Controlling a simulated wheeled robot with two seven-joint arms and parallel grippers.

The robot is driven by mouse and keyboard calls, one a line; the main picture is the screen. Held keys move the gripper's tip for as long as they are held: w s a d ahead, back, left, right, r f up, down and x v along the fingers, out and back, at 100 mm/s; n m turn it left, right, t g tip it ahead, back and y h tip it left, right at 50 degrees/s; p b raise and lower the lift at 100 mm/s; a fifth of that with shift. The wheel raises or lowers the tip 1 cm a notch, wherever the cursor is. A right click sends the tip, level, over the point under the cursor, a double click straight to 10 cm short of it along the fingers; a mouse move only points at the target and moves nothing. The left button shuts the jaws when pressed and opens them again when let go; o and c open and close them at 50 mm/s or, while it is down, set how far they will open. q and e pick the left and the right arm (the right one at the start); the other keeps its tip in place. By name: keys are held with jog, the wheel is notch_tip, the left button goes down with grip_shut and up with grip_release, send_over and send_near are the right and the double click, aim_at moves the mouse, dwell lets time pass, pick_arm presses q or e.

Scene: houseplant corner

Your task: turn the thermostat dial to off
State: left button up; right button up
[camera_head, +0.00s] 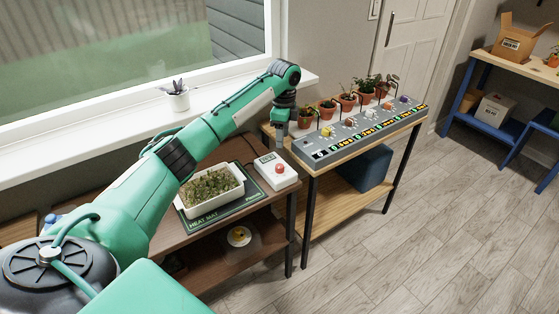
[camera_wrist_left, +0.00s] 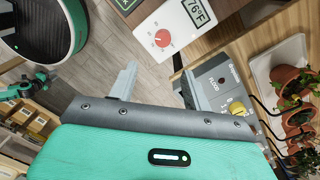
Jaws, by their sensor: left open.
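The thermostat (camera_head: 276,172) is a white box with a round red dial (camera_head: 280,168) and a small display. It sits on the brown shelf table beside the heat mat. In the left wrist view the thermostat (camera_wrist_left: 178,50) shows at the top, with its red dial (camera_wrist_left: 162,39) and a display (camera_wrist_left: 197,13) reading 76°F. The dial's exact setting is too small to read. My left gripper (camera_head: 281,137) is above and behind the thermostat, apart from the dial. In the wrist view its open fingers (camera_wrist_left: 155,86) hold nothing. My right gripper does not show.
A white tray of seedlings (camera_head: 181,206) sits on the green heat mat (camera_head: 254,192). To the right, a grey panel (camera_head: 318,148) with coloured knobs stands before several potted plants (camera_head: 327,109) on another table. A small pot (camera_head: 178,101) stands on the windowsill. The floor is clear.

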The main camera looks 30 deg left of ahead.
aim_at(279, 166)
pick_arm(q)
jog(key=f, duration=0.8)
jog(key=a+f, duration=0.1)
jog(key=f, duration=0.3)
jog(key=shift+s, duration=0.15)
jog(key=c, duration=1)
